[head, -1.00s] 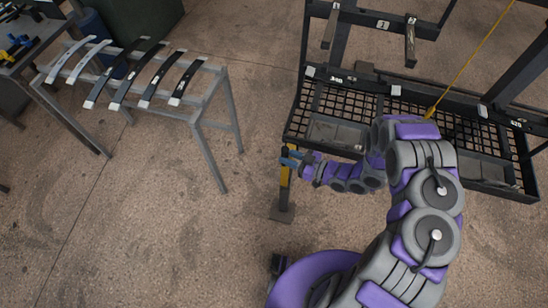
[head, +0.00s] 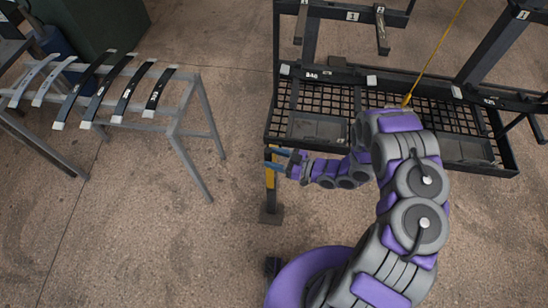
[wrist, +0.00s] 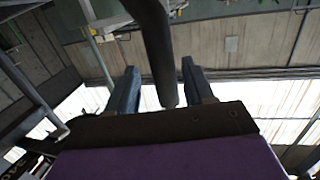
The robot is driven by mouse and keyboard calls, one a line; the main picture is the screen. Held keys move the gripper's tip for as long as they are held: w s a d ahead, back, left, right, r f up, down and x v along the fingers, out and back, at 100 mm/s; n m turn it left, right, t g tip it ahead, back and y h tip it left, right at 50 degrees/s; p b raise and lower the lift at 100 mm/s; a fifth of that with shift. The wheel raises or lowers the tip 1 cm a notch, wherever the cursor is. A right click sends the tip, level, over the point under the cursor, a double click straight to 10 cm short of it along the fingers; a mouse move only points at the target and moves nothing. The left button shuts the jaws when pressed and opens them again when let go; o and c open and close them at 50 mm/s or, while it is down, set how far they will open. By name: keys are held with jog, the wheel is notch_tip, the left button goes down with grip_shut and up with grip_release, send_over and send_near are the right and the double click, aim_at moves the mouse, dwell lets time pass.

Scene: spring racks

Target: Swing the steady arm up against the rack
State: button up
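The steady arm (head: 270,192) appears to be the upright dark post with a yellow upper section at the rack's near left corner.
A grey metal stand (head: 178,125) holding several curved leaf springs (head: 112,90) is at the left. A yellow cord (head: 438,50) runs down towards my arm in front of the rack. The floor between stand and rack is clear.

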jog(key=shift+s+a, duration=0.1)
dwell(0.3)
jog(key=v, duration=1.7)
jog(key=shift+d+p, duration=0.35)
jog(key=shift+p, duration=0.05)
